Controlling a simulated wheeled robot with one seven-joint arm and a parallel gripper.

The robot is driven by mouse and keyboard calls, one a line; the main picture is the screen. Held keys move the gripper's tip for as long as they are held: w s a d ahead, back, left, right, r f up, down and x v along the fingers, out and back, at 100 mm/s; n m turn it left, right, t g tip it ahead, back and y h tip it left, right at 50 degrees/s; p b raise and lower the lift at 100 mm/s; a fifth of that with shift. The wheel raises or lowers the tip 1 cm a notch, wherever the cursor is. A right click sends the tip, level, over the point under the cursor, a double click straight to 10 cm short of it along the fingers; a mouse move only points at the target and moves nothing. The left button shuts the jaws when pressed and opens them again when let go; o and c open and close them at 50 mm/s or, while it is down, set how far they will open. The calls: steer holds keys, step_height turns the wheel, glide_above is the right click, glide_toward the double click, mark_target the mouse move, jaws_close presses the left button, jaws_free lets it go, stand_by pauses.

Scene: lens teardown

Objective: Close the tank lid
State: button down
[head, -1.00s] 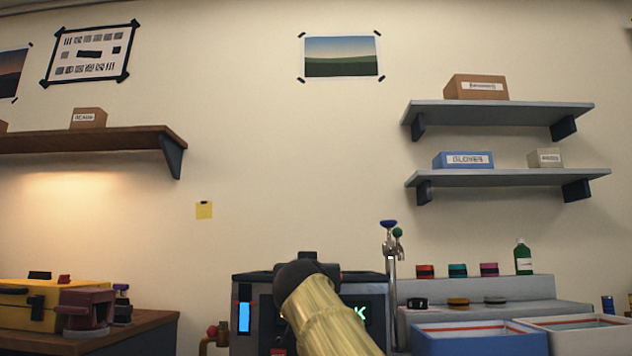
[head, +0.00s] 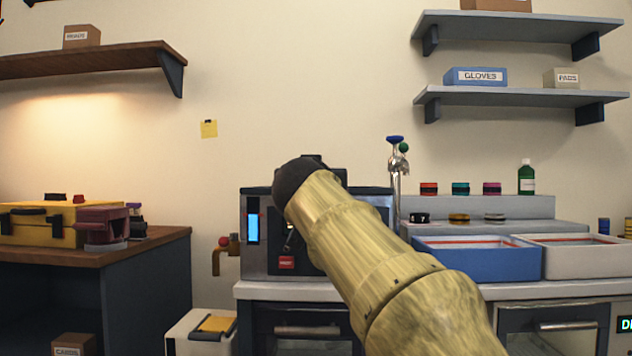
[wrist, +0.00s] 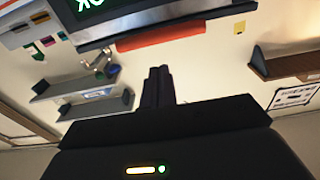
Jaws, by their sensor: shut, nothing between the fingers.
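The tank (head: 258,262) is a dark and grey box on the counter, with a lit blue strip and a red button on its front. My arm covers much of it in the head view. In the wrist view, which is upside down, its dark front panel with green lettering (wrist: 92,3) and a grey edge show at the top. An orange-red bar (wrist: 160,36) lies beside that edge, apart from my fingers. My gripper (wrist: 158,72) is shut and empty, pointing towards the bar. I cannot clearly tell the lid's position.
A tap (head: 397,175) stands just right of the tank. Further right are a blue tray (head: 475,262), a pale tray (head: 585,262) and a stepped rack (head: 510,208) with several coloured rings. A side bench (head: 150,245) holds a yellow case (head: 40,230). Wall shelves hang above.

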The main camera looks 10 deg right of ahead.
steer(key=s+f, duration=0.1)
steer(key=s, duration=0.1)
steer(key=s+a+f+b, duration=0.1)
steer(key=s, duration=0.1)
steer(key=shift+f, duration=0.2)
